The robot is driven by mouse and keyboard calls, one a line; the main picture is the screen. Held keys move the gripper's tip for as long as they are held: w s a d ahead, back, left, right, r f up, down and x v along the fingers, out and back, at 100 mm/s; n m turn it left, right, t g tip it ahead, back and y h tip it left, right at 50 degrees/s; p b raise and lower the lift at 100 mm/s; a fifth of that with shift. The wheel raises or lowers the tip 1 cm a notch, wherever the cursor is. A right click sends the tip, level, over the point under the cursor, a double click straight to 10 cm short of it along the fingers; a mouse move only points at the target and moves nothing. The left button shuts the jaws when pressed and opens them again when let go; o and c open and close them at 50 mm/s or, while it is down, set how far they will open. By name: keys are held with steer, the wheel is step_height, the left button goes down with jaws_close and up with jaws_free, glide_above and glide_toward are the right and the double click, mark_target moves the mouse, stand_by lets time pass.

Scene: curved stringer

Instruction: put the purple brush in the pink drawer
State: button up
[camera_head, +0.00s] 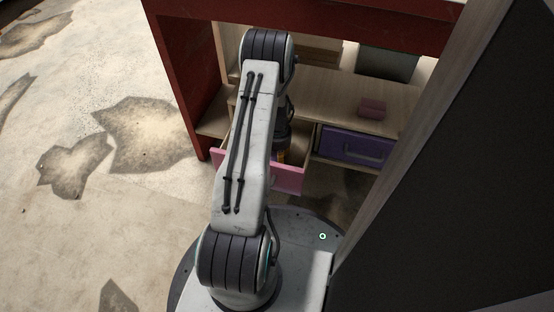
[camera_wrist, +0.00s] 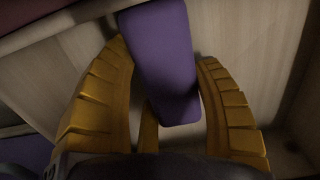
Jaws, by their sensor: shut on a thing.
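The pink drawer (camera_head: 288,179) is pulled open below the wooden top in the head view, largely behind my arm. My gripper (camera_wrist: 162,55) has yellow ridged fingers, one on each side of the purple brush (camera_wrist: 162,75), and is shut on it. The brush shows as a smooth purple block in the wrist view, with pale wooden surfaces behind it. In the head view a small bit of yellow of my gripper (camera_head: 281,156) shows just above the open drawer. The brush is hidden there by my arm. I cannot tell whether it touches the drawer floor.
A purple drawer (camera_head: 351,146) with a handle is shut to the right of the pink one. A dull pink block (camera_head: 372,108) lies on the wooden top (camera_head: 325,98). A red frame (camera_head: 182,85) surrounds the unit. A large dark panel (camera_head: 460,180) stands close on the right.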

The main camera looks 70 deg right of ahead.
steer(key=shift+f, duration=0.1)
steer(key=o, duration=1.2)
steer(key=shift+r+p, duration=1.15)
steer(key=shift+r, duration=0.9)
step_height(320, 180, up, 8)
steer(key=p, duration=0.9)
steer(key=shift+d+r, duration=0.1)
steer(key=shift+r, duration=0.05)
